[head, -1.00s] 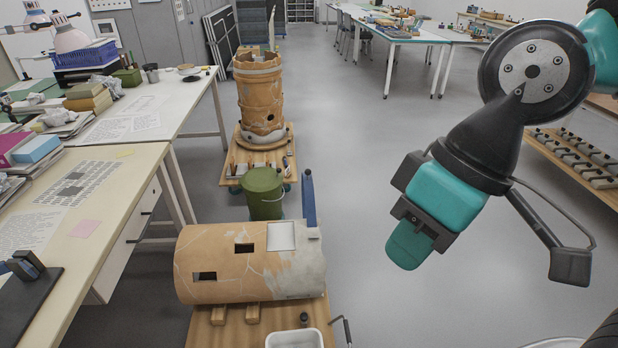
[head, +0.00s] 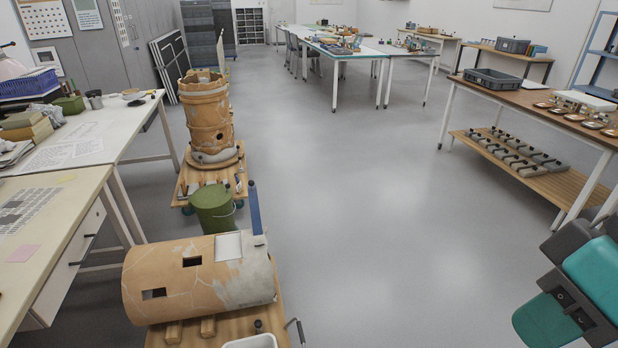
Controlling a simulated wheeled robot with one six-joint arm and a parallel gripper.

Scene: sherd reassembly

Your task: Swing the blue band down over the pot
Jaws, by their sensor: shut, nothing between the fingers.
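The pot (head: 170,278) is a large orange-brown cylinder with pale cracks and grey-white fill at its right end. It lies on its side on wooden supports on a low wooden board. The blue band (head: 255,208) stands upright at the pot's right end, its lower end near the pot's top edge and its upper end free. Whether it is hinged there I cannot tell. My gripper (head: 545,322) is teal and dark grey, at the lower right corner and partly cut off by the frame. It is shut and empty, well to the right of the pot and band.
A green bucket (head: 213,210) stands just behind the pot. Behind it a tall upright pot (head: 207,115) rests on a low trolley. A white tray (head: 254,341) sits at the front. A white table (head: 60,235) borders the left, a workbench (head: 560,115) the right. The middle floor is clear.

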